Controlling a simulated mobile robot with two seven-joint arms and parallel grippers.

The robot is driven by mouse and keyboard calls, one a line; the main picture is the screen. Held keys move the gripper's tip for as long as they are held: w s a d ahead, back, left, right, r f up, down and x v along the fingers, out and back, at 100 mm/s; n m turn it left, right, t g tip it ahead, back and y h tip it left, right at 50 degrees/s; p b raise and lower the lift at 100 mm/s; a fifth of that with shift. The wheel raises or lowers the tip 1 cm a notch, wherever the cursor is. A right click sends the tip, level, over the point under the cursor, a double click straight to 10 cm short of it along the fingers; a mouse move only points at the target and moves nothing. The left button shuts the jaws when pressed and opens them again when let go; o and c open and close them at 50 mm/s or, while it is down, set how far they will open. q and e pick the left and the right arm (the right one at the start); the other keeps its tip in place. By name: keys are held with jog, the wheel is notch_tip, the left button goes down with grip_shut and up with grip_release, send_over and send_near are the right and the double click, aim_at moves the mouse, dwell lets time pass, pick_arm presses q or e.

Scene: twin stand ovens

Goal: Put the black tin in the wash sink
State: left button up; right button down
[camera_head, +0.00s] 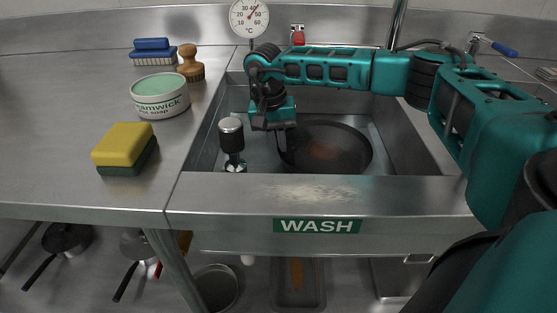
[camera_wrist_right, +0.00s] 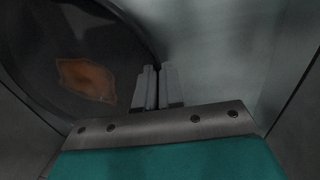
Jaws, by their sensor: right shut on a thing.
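The black tin (camera_head: 345,150) is round and dark with a brown patch of residue in its middle. It lies within the wash sink (camera_head: 265,188), behind the front edge with the green WASH label. My right gripper (camera_head: 284,138) reaches down into the sink and is shut on the tin's left rim. In the right wrist view the tin (camera_wrist_right: 45,45) fills the upper left, and its rim meets the closed fingertips (camera_wrist_right: 157,75). I cannot tell whether the tin touches the sink floor. My left gripper is not in view.
A dark cylinder with a metal top (camera_head: 232,138) stands in the sink's left side. On the left counter are a yellow sponge (camera_head: 122,145), a soap tub (camera_head: 160,100), a wooden brush (camera_head: 190,68) and a blue brush (camera_head: 152,50). A dial thermometer (camera_head: 249,18) stands behind.

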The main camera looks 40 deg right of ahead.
aim_at(281, 171)
notch_tip(281, 171, down, 4)
jog(key=shift+r+b, duration=0.25)
jog(key=shift+b, duration=0.1)
jog(key=shift+f, duration=0.4)
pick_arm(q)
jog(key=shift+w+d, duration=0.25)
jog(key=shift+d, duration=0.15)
pick_arm(e)
jog(key=shift+f, duration=0.1)
jog(key=shift+f, duration=0.15)
jog(key=c, duration=1.3)
grip_release()
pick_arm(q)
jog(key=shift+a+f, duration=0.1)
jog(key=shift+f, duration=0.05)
pick_arm(e)
jog(key=shift+o, duration=0.2)
pick_arm(q)
jog(key=p, duration=0.1)
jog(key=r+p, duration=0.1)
jog(key=p, duration=0.1)
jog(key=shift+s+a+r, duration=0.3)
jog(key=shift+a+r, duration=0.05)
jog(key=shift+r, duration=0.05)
pick_arm(e)
notch_tip(281, 171, up, 12)
jog(key=w+a, duration=0.1)
jog(key=shift+a+r, duration=0.15)
jog(key=shift+r, duration=0.05)
